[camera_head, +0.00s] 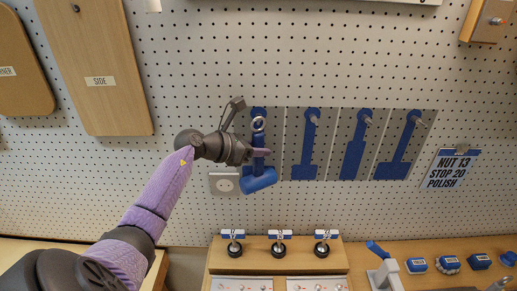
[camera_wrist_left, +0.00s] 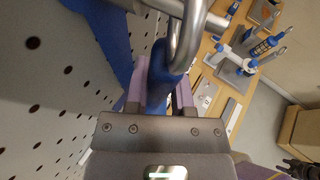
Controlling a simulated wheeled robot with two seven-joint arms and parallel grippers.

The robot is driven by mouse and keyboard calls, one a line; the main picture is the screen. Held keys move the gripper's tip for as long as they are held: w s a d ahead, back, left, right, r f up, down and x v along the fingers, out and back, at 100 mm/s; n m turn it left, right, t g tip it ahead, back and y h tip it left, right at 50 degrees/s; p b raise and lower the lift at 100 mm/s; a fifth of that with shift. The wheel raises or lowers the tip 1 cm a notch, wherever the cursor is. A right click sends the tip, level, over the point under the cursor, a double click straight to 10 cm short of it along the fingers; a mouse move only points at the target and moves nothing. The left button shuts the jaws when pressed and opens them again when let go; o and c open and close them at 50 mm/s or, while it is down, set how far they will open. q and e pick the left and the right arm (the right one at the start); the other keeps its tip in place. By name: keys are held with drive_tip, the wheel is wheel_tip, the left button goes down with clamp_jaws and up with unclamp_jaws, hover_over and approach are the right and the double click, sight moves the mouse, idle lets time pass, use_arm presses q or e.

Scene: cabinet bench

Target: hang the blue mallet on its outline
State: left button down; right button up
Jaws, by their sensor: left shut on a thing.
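The blue mallet hangs head-down in front of the pegboard, its blue head (camera_head: 259,180) lowest and a metal ring (camera_head: 258,123) at its top. My left gripper (camera_head: 257,153) is shut on its handle, below the ring. In the left wrist view the blue handle (camera_wrist_left: 158,85) sits between the purple fingers, with the ring (camera_wrist_left: 187,35) large in front. Behind the mallet is the leftmost blue outline (camera_head: 259,112), mostly covered. Three more blue outlines with pegs stand to its right: one (camera_head: 306,150), one (camera_head: 355,150) and a wide-footed one (camera_head: 398,155). Whether the ring touches a peg is unclear.
A grey socket (camera_head: 223,184) is on the board just left of the mallet head. A card (camera_head: 452,169) hangs right of the outlines. A wooden box with black knobs (camera_head: 279,249) stands below. Wooden boards (camera_head: 100,70) hang at left. A dark claw-like part shows at the left wrist view's lower right.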

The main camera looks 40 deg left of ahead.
use_arm(q)
drive_tip(key=shift+c, duration=2)
unclamp_jaws()
drive_tip(key=shift+s, duration=0.1)
drive_tip(key=shift+s+a, duration=0.2)
drive_tip(key=shift+s, duration=0.1)
drive_tip(key=b+v, duration=0.2)
drive_tip(key=v, duration=0.7)
